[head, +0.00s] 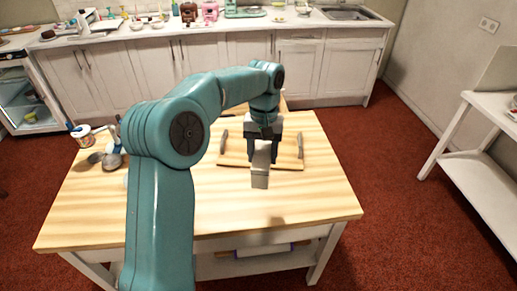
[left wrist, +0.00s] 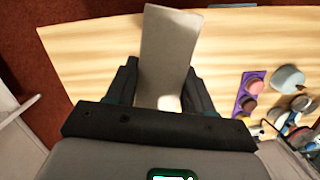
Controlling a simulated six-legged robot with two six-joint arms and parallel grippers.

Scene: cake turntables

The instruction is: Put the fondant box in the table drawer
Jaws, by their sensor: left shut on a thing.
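My left gripper (head: 262,138) is above the middle of the wooden table (head: 290,205), shut on a plain grey-beige box (head: 260,172), which I take to be the fondant box. The box hangs down from the fingers, seemingly above the tabletop. In the left wrist view the box (left wrist: 167,50) stands out between the two dark fingers (left wrist: 160,92), with the tabletop (left wrist: 90,55) behind it. I cannot make out a table drawer clearly; part of the far table edge is behind my arm. My right gripper is not in view.
A tub (head: 82,136) and small tools stand at the table's left. A purple tray (left wrist: 243,100) shows in the wrist view. The table's front right is clear. A white shelf (head: 470,165) stands right.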

